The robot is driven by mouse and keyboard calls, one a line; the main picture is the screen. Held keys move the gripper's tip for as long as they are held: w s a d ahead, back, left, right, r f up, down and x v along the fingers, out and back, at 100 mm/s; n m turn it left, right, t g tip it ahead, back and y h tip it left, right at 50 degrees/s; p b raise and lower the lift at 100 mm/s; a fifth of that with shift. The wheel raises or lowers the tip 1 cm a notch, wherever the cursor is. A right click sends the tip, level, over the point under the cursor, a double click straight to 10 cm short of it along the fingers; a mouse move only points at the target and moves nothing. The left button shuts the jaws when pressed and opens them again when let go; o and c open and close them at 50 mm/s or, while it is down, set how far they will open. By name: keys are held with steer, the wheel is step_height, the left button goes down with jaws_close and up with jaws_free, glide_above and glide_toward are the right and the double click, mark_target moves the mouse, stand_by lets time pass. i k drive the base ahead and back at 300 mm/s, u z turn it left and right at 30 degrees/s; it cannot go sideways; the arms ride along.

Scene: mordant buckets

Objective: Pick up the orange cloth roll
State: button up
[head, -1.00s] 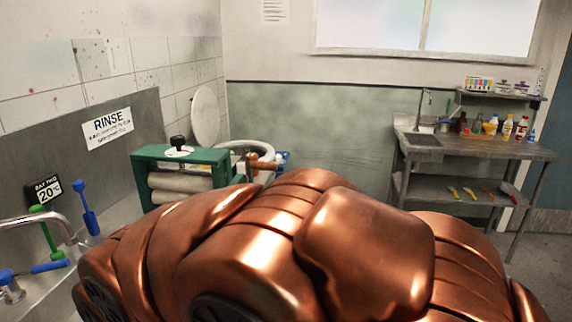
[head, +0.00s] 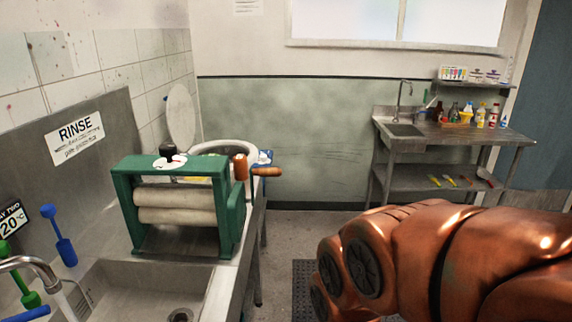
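I see no orange cloth roll in the head view. The green-framed wringer (head: 232,190) at the left carries two pale rollers (head: 180,204) and a crank with an orange-brown wooden handle (head: 266,171). My copper-coloured arm fills the lower right and hides part of the floor and the space below the far bench. My gripper is outside the picture.
A steel sink (head: 128,285) with a tap (head: 32,264) and blue and green brushes lies at the lower left. A white tub (head: 228,147) stands behind the wringer. A steel bench (head: 460,135) with bottles stands at the back right. Clear floor (head: 300,232) shows in the middle.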

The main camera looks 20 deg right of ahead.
mark_target(241, 162)
steer(key=z, duration=1.75)
steer(key=i, duration=1.55)
steer(key=u, duration=3)
steer(key=i, duration=0.85)
